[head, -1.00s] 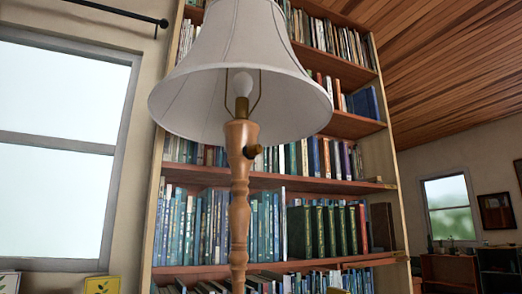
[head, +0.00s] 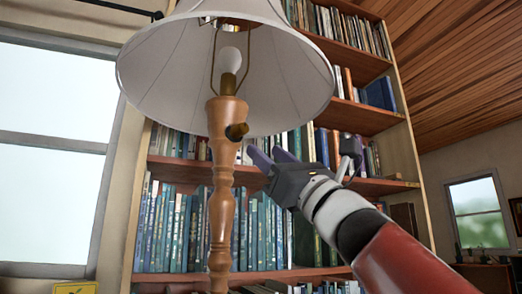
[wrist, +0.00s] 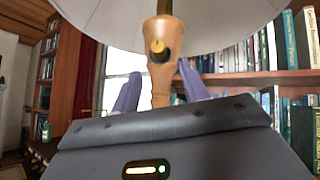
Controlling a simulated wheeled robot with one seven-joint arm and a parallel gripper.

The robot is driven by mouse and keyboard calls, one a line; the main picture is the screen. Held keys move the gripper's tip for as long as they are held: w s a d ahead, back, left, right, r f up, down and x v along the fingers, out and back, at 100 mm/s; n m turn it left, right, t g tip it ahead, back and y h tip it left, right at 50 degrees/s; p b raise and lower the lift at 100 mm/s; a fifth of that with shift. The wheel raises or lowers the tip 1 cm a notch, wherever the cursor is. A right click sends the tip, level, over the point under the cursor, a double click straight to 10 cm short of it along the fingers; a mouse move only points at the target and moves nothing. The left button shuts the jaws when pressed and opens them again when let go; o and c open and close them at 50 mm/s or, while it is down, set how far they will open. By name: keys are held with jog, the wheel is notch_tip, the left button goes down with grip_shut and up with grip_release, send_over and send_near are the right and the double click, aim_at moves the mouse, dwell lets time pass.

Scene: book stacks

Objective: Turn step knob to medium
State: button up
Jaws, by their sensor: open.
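A floor or table lamp has a turned wooden stem (head: 221,215) and a wide pale shade (head: 225,75). A dark brass-coloured step knob (head: 237,131) sticks out of the stem's upper part, below the bulb (head: 229,60). My gripper (head: 267,156) is open and empty, to the right of the knob and slightly lower, apart from it in the head view. In the wrist view the knob (wrist: 157,46) faces the camera, beyond and above the gap between my open fingers (wrist: 158,85). Its setting cannot be read.
A tall bookcase (head: 355,117) full of books stands behind the lamp. A window (head: 50,140) is at the left, and another (head: 478,210) is at the far right.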

aim_at(245, 133)
jog(key=p+x, duration=0.4)
jog(key=x, duration=0.3)
jog(key=shift+w+a+r, duration=0.1)
jog(key=shift+a+r, duration=0.2)
jog(key=shift+c, duration=0.4)
grip_shut()
